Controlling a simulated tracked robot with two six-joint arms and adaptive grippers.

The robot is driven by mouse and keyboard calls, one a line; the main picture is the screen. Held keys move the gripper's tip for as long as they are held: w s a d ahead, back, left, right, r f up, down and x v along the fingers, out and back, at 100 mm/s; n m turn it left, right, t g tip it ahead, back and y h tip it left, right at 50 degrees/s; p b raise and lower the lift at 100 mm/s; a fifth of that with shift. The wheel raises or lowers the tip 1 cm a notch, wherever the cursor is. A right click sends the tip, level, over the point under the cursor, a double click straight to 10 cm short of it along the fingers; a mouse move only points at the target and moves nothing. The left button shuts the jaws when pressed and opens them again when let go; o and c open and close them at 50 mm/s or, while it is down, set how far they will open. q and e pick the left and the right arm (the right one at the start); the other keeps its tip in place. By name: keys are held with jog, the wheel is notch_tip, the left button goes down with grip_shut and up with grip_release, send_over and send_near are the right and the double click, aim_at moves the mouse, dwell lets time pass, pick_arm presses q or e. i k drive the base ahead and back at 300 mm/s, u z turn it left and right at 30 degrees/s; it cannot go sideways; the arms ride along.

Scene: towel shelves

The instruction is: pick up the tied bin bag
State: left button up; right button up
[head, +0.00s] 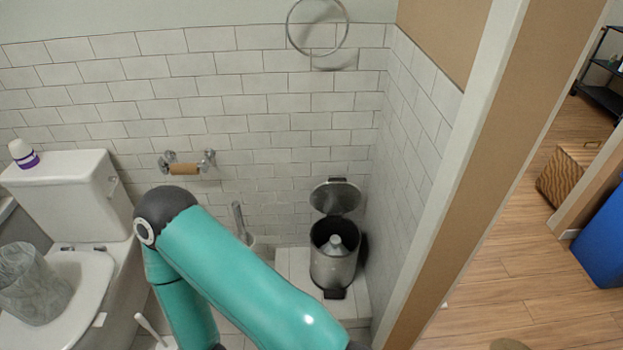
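A steel pedal bin (332,269) stands in the corner on a raised tiled step, with its round lid open. A pale grey bag (336,245) sits inside it, its narrow gathered top near the rim; its lower part is hidden by the bin wall. Neither of my grippers shows in the head view. One teal arm of mine crosses the lower middle, left of the bin, bent at a dark elbow; its lower end runs out of the bottom edge.
A white toilet (75,268) stands at the left, with a grey see-through basket (33,285) on it. A toilet brush (240,222) stands by the wall. A door frame (470,170) borders the right, with open wooden floor (500,285) beyond.

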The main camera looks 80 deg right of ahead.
aim_at(334, 247)
jog(key=u, duration=0.35)
jog(key=i, duration=0.75)
jog(key=z, duration=3.2)
jog(key=k, duration=0.55)
jog(key=z, duration=0.15)
jog(key=i, duration=0.5)
jog(key=u, duration=0.6)
jog(key=k, duration=0.1)
jog(key=z, duration=0.45)
